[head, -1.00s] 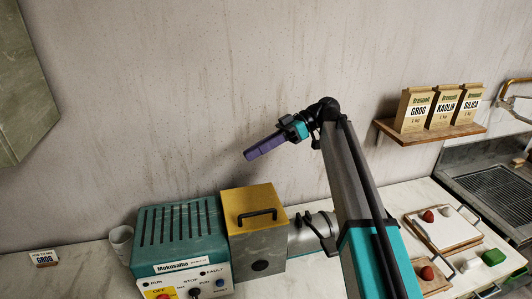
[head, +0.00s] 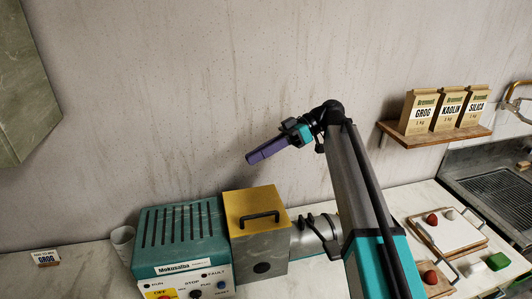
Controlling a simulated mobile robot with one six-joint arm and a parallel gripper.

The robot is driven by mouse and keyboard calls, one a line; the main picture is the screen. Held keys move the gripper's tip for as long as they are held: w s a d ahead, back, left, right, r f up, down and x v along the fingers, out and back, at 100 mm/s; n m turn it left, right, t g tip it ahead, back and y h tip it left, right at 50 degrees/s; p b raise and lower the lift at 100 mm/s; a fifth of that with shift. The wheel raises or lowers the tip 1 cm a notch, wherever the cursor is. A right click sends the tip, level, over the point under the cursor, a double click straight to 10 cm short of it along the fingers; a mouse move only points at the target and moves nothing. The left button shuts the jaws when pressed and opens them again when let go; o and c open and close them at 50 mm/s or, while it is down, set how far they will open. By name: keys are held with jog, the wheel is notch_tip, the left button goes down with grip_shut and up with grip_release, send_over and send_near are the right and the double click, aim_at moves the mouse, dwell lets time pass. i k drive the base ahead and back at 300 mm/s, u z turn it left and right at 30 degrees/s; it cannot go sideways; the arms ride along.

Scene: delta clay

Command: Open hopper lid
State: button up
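The hopper lid (head: 253,203) is a yellow square plate with a black bar handle (head: 260,217). It lies flat and closed on top of the grey hopper box (head: 262,252), beside the green Mokosaiba machine (head: 180,234). My gripper (head: 255,157), with purple fingers, is in the air above the lid, pointing down and left. It is clear of the handle and holds nothing that I can see. The fingers overlap from this angle, so their opening does not show.
A shelf (head: 435,135) with GROG, KAOLIN and SILICA bags is at the right. Boards (head: 450,232) with small lumps lie on the counter near the sink.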

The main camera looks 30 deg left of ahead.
aim_at(258, 209)
jog(key=k, duration=1)
